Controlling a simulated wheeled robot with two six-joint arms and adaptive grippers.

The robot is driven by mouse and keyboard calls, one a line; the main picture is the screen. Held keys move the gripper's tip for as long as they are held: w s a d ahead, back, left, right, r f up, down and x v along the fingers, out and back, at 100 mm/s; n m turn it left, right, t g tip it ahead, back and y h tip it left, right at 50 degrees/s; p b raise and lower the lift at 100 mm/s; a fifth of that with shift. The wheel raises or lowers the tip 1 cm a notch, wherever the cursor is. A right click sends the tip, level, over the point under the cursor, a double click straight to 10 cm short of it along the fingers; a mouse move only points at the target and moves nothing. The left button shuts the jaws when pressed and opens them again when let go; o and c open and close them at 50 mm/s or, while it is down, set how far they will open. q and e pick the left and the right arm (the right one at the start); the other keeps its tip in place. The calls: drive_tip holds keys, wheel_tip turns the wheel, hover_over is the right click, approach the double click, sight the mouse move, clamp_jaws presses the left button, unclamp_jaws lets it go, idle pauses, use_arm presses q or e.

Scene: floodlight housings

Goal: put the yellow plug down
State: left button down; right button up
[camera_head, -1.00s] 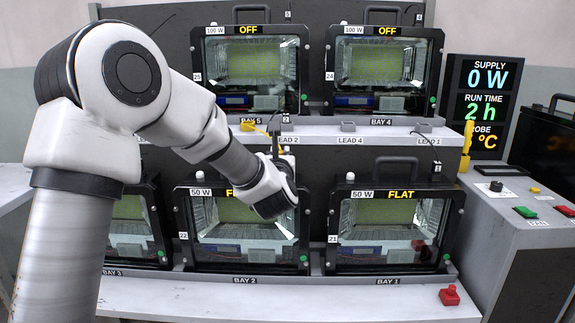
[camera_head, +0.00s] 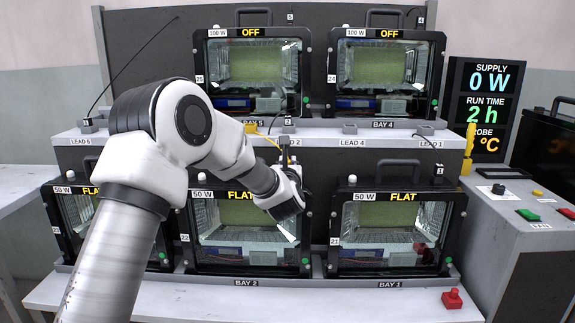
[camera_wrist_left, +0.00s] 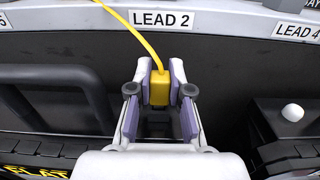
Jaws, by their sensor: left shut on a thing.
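My left gripper (camera_head: 288,168) is in front of the shelf edge, above the BAY 2 housing. In the left wrist view the left gripper (camera_wrist_left: 160,92) is shut on the yellow plug (camera_wrist_left: 159,88), with one pad on each side. A yellow cable (camera_wrist_left: 130,27) runs from the plug up to the left, past the LEAD 2 label (camera_wrist_left: 161,19). In the head view the plug cannot be made out behind my wrist, but part of the yellow cable (camera_head: 264,135) shows on the shelf. My right gripper is not in view.
The shelf front (camera_head: 352,141) carries lead labels, with small grey holders such as the LEAD 4 one (camera_head: 349,127) on top. Housings stand below at BAY 2 (camera_head: 246,272) and BAY 1 (camera_head: 388,273), with black handles on top. A red button (camera_head: 452,298) sits on the lower bench.

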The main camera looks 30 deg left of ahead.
use_arm(q)
drive_tip(key=shift+f+b, duration=0.35)
drive_tip(key=shift+b, duration=0.15)
drive_tip(key=c, duration=1.1)
unclamp_jaws()
